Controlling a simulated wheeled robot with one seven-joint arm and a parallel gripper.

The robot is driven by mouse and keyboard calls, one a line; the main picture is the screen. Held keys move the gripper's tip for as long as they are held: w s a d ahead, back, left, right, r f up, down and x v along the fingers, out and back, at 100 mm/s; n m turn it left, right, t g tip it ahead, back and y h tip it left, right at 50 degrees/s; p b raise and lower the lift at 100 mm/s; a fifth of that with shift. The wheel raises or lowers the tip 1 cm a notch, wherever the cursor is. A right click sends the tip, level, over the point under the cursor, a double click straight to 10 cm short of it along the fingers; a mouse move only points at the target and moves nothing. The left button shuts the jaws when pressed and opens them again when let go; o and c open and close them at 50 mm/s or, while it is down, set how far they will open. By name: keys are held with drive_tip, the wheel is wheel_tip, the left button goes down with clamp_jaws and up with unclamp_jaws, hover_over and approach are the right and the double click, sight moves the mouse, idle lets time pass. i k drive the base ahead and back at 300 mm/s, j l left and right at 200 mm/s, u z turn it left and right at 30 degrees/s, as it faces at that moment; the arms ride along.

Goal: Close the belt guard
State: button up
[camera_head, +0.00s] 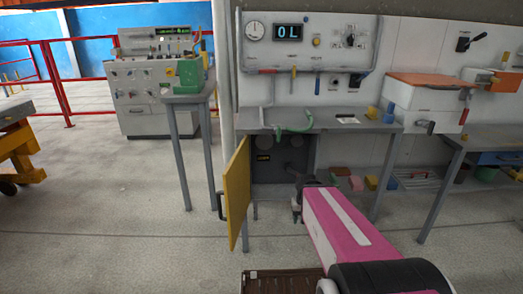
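The belt guard is a yellow hinged panel (237,188) under the left part of the grey workbench. It stands swung open toward me, seen nearly edge-on, with a dark handle (221,206) on its left face. Behind it the dark housing (265,174) is exposed, with two round shapes and a small yellow-lettered label inside. My gripper (296,212) is at the end of my pink arm, to the right of the panel and apart from it in the picture. It is small and partly hidden by my arm, so its fingers do not show clearly.
The workbench (335,119) has a green clamp-like part (292,127) at its front edge. Its leg (378,190) stands right of my gripper. Coloured blocks lie beneath. A brown slatted crate (283,283) is at the bottom. The floor left of the panel is clear.

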sight(236, 178)
drive_tip(key=k+j+z, duration=0.1)
drive_tip(key=j, duration=0.35)
drive_tip(key=k+j+z, duration=0.1)
drive_tip(key=j, duration=0.35)
drive_tip(key=k+j+z, duration=0.1)
drive_tip(key=j, duration=0.3)
drive_tip(key=k+j+z, duration=0.1)
drive_tip(key=k+j, duration=0.15)
drive_tip(key=j, duration=0.15)
drive_tip(key=k+j+z, duration=0.1)
drive_tip(key=j, duration=0.3)
drive_tip(key=k+j+z, duration=0.1)
drive_tip(key=k+j, duration=0.15)
drive_tip(key=j, duration=0.15)
